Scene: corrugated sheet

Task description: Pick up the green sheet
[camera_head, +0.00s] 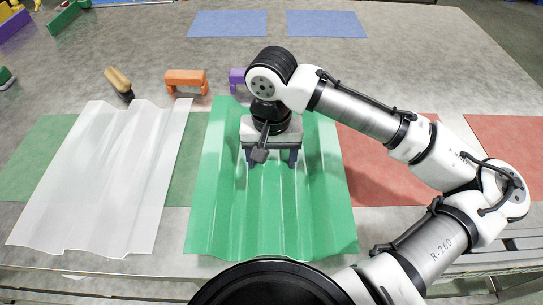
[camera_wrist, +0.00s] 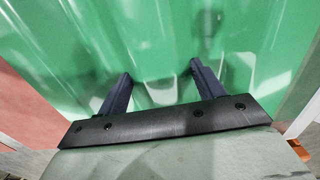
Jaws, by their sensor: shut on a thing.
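The green sheet (camera_head: 270,220) is corrugated and lies at the front middle of the table, with its near edge by the table's front edge. My gripper (camera_head: 271,164) is over the far half of the sheet, pointing down, with its fingers on either side of part of the corrugation. In the wrist view the sheet (camera_wrist: 150,30) fills most of the picture. There the two dark fingers (camera_wrist: 161,69) stand apart with green sheet between them, and the gripper is shut on the sheet. The exact contact at the fingertips is hard to see.
A clear white corrugated sheet (camera_head: 105,185) lies left of the green one. An orange block (camera_head: 186,80), a purple block (camera_head: 237,77) and a tan-handled tool (camera_head: 119,82) lie behind. Red mats (camera_head: 385,180) are at right, blue mats (camera_head: 228,23) far back. The middle back is clear.

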